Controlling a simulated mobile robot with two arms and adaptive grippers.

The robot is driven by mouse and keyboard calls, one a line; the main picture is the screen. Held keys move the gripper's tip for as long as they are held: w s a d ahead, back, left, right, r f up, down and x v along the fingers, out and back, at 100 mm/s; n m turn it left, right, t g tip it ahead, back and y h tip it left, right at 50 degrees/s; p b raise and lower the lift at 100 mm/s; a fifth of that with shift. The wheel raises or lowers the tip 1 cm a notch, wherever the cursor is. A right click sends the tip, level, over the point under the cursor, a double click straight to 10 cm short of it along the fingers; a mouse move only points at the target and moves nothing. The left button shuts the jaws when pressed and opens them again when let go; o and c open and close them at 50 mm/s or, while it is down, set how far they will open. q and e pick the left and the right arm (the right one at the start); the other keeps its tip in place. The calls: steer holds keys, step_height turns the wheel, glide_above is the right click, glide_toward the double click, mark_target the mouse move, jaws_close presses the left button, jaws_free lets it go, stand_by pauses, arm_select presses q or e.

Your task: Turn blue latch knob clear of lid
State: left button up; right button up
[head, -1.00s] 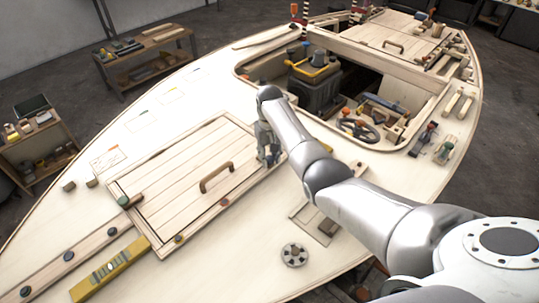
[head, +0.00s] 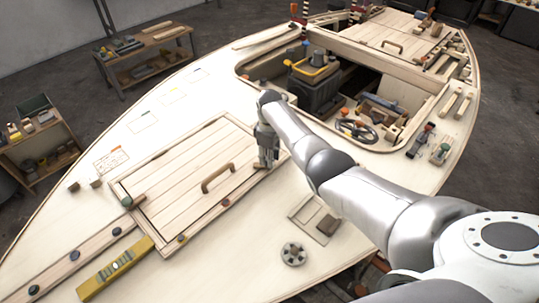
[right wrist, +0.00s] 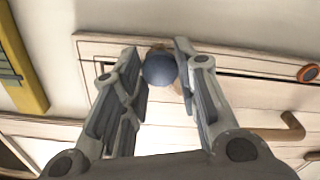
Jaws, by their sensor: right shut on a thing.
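The blue latch knob (right wrist: 159,70) shows in the right wrist view as a round blue-grey cap at the edge of the pale plank lid (right wrist: 230,92). A bit of brown wood shows just behind it. My right gripper (right wrist: 160,75) has its two fingers on either side of the knob and is shut on it. In the head view my right gripper (head: 266,160) points down at the right edge of the lid (head: 165,185) and hides the knob. How the latch lies against the lid is hard to tell. My left gripper is not in view.
A brown handle (head: 218,178) stands on the lid. Other latch knobs, one red (head: 225,202) and one green (head: 127,201), sit along its edges. A yellow level (head: 115,268) lies at lower left. The open cockpit (head: 345,100) is behind my right arm.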

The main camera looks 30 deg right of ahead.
steer(key=n, duration=0.5)
steer(key=shift+n, duration=0.3)
steer(key=n, duration=0.5)
steer(key=shift+w+n, duration=0.1)
steer(key=shift+n, duration=0.2)
steer(key=shift+r, duration=0.1)
steer(key=o, duration=1)
step_height(320, 180, up, 12)
steer(key=shift+f, duration=0.1)
